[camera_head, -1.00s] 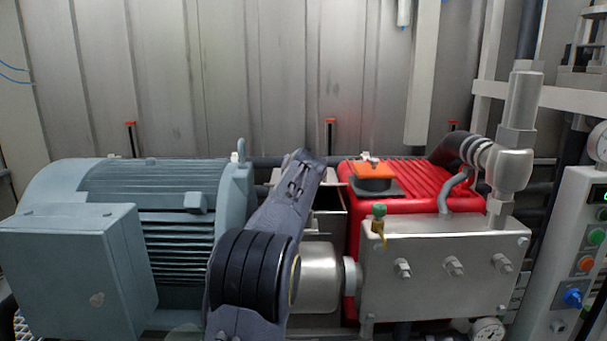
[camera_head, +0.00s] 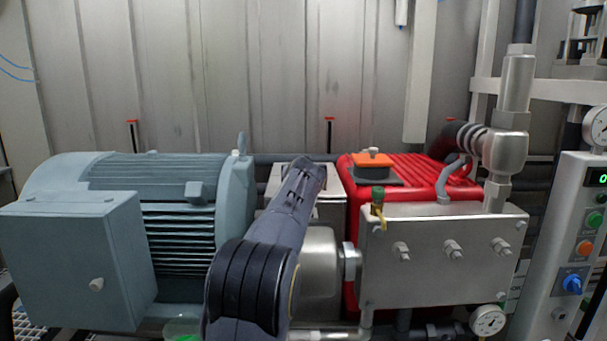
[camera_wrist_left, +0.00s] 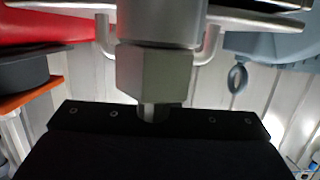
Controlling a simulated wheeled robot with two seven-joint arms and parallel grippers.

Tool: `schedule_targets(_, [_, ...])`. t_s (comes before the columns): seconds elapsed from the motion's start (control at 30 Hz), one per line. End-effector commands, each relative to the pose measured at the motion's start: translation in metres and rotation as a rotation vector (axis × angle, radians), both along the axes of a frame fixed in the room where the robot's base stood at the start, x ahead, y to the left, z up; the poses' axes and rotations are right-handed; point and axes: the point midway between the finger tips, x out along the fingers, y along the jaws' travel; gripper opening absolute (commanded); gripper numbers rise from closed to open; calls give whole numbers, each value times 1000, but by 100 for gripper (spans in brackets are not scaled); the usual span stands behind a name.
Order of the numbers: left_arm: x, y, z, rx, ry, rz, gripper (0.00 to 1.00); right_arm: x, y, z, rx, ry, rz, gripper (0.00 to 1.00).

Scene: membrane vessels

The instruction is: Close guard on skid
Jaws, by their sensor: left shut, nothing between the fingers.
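The guard (camera_head: 331,209) is a bare-steel box on the skid between the blue-grey motor and the red pump. Its flat steel lid (camera_head: 331,177) lies across the top, and no dark opening shows. My left arm covers the guard's left part. My left gripper (camera_head: 310,164) is shut and empty, at the lid in the picture; whether it touches cannot be told. In the left wrist view, which is upside down, a steel plate edge (camera_wrist_left: 258,20) and a bent rod like a handle (camera_wrist_left: 104,36) show behind a grey metal block.
The motor (camera_head: 165,180) stands close on the left, with a lifting eye (camera_head: 242,143) on top. The red pump (camera_head: 415,180) with its orange cap (camera_head: 372,159) and steel block (camera_head: 440,275) is close on the right. A control panel (camera_head: 565,250) stands far right. Space above is free.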

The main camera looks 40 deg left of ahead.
Motion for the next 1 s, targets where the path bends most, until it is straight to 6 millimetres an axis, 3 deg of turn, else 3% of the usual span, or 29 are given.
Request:
schedule_targets(0.27, [-4, -4, 2, 0, -1, -1, 0, 0, 0, -2, 0, 0, 0, 49])
schedule_targets(0.7, [-47, -42, 17, 0, -3, -5, 0, 0, 0, -17, 0, 0, 0, 49])
schedule_targets(1.0, [-58, -49, 20, 0, 0, 0, 0, 0, 0, -19, 0, 0, 0, 49])
